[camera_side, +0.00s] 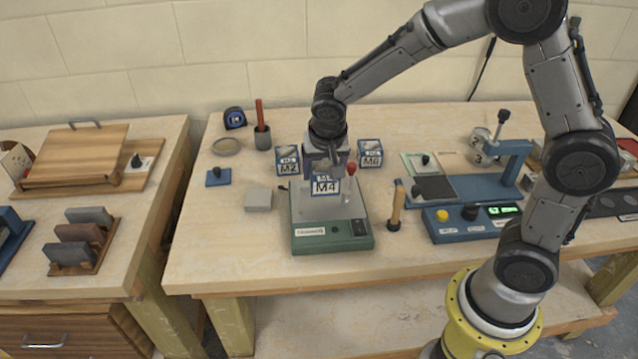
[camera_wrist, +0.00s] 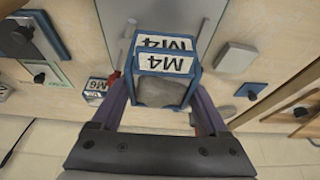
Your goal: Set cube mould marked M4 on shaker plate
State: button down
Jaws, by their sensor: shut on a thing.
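The blue-framed cube mould marked M4 (camera_side: 325,187) is held upright over the shaker plate (camera_side: 349,208), a pale grey plate on a green base. I cannot tell whether its underside touches the plate. My gripper (camera_side: 325,172) is shut on the mould from above. In the wrist view, the mould (camera_wrist: 165,64) sits between the two fingers of my gripper (camera_wrist: 163,85), its M4 labels and grey filling showing. The plate (camera_wrist: 112,22) shows beyond it there. The mould's far side and base are hidden.
Cube mould M2 (camera_side: 288,161) stands behind left of the shaker, and cube mould M6 (camera_side: 370,153) behind right. A red-knobbed lever (camera_side: 352,167) rises close by the gripper. A wooden-handled tool (camera_side: 396,208) stands right of the shaker; a grey block (camera_side: 258,199) lies left.

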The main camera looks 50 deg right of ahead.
aim_at(320, 169)
jog(key=shift+w+f, duration=0.45)
jog(key=shift+w, duration=0.05)
jog(key=shift+w+f, duration=0.2)
jog(key=shift+f, duration=1.55)
jog(key=shift+f, duration=0.2)
jog(key=shift+f, duration=0.15)
grip_release()
jog(key=shift+s+f, duration=0.15)
jog(key=shift+f, duration=0.1)
jog(key=v, duration=1.3)
jog(key=shift+w+d+r, duration=0.15)
jog(key=shift+w, duration=0.05)
jog(key=s+d+r+n+t+y, duration=0.1)
jog(key=s+n, duration=0.3)
jog(key=s, duration=0.7)
jog(key=s+d+r+n+t+y, duration=0.1)
jog(key=s+r+n, duration=0.3)
jog(key=s, duration=0.7)
jog(key=shift+n+y, duration=0.5)
jog(key=shift+y, duration=0.1)
